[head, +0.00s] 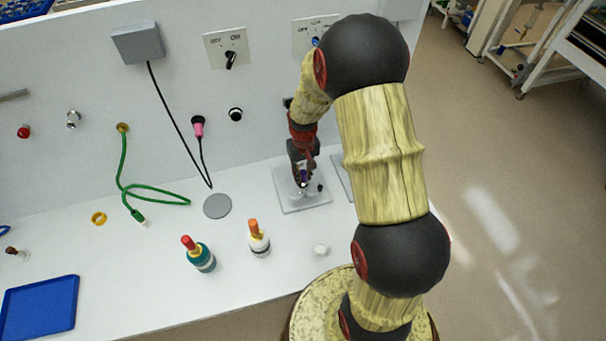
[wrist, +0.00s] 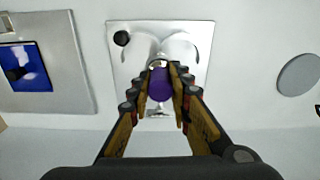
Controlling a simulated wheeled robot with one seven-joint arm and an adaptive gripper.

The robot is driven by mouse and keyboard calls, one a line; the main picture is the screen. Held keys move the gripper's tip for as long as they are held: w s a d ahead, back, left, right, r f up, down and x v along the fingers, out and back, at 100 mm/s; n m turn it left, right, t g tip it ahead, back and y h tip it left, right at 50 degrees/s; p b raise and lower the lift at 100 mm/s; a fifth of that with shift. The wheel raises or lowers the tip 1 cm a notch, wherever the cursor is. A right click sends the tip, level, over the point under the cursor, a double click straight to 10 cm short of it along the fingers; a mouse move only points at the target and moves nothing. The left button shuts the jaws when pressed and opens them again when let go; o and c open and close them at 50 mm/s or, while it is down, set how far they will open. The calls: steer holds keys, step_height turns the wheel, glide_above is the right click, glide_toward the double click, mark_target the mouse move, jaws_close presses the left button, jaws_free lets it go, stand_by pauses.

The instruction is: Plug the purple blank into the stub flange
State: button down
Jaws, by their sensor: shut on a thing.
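The purple blank (wrist: 160,86) is between the fingers of my gripper (wrist: 160,98), which is shut on it. In the head view my gripper (head: 302,178) points down over a light metal plate (head: 288,204) on the bench, and a little purple shows between its fingers. The same plate shows in the wrist view (wrist: 141,99). A shiny round metal part, seemingly the stub flange (wrist: 158,63), shows just beyond the blank and is partly hidden by the fingers. I cannot tell whether the blank touches it or sits in it.
A black knob (wrist: 121,38) stands on the plate's corner. A black cable (head: 174,110) hangs from the back wall. A blue tray (head: 40,308) lies front left.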

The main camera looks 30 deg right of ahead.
mark_target(303, 172)
steer(key=shift+f+b, duration=0.3)
steer(key=shift+f, duration=0.2)
steer(key=c, duration=1.6)
jaws_free()
steer(key=shift+o, duration=0.2)
steer(key=shift+r, duration=0.1)
step_height(303, 172, up, 12)
steer(key=shift+f, duration=0.1)
